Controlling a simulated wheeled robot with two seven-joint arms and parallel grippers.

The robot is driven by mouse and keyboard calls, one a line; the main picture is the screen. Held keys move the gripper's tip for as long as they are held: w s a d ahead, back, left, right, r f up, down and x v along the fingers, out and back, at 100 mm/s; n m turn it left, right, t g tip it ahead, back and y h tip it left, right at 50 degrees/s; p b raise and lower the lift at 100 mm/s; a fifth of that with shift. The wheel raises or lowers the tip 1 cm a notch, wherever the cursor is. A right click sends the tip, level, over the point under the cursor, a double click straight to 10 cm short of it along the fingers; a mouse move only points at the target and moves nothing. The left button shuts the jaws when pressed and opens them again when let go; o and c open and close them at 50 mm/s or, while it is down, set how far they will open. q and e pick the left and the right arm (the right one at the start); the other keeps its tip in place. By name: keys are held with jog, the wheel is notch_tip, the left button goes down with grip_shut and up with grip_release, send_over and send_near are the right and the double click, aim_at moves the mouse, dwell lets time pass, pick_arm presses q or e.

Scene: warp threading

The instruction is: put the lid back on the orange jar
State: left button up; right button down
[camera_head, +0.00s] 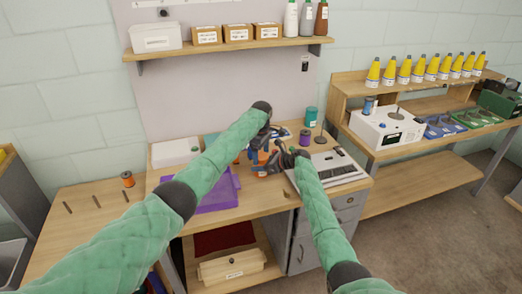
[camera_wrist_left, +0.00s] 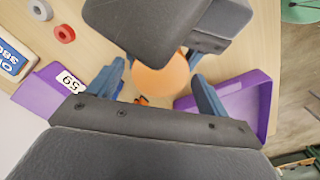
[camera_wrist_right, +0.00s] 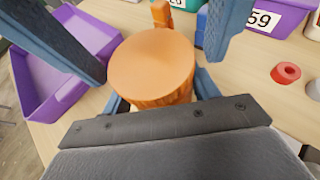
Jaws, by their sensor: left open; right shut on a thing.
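The orange lid (camera_wrist_right: 153,60), a round piece with a flat top and ribbed side, is held between the fingers of my right gripper (camera_wrist_right: 157,95). It also shows in the left wrist view (camera_wrist_left: 160,76), partly covered by my right gripper's dark body. My left gripper (camera_wrist_left: 157,90) is open, its blue fingers on either side of the lid; contact cannot be told. In the head view my left gripper (camera_head: 262,140) and right gripper (camera_head: 284,160) meet over the bench, hiding most of the lid. The orange jar (camera_head: 127,181) stands upright on the left table, its top looking dark.
A purple tray (camera_head: 218,193) lies under my left arm. A white box (camera_head: 175,152), purple jar (camera_head: 305,137), teal jar (camera_head: 311,117) and grey keyboard-like device (camera_head: 335,168) stand around. Several dark sticks (camera_head: 97,201) lie near the orange jar; table around it is mostly clear.

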pick_arm(q)
jog(key=shift+c, duration=0.2)
jog(key=c, duration=1)
jog(key=shift+o, duration=0.2)
jog(key=m, duration=0.6)
jog(key=shift+m, duration=0.3)
jog(key=o, duration=1.1)
jog(key=shift+r, duration=2.25)
jog(key=shift+r, duration=0.1)
jog(key=shift+c, duration=0.5)
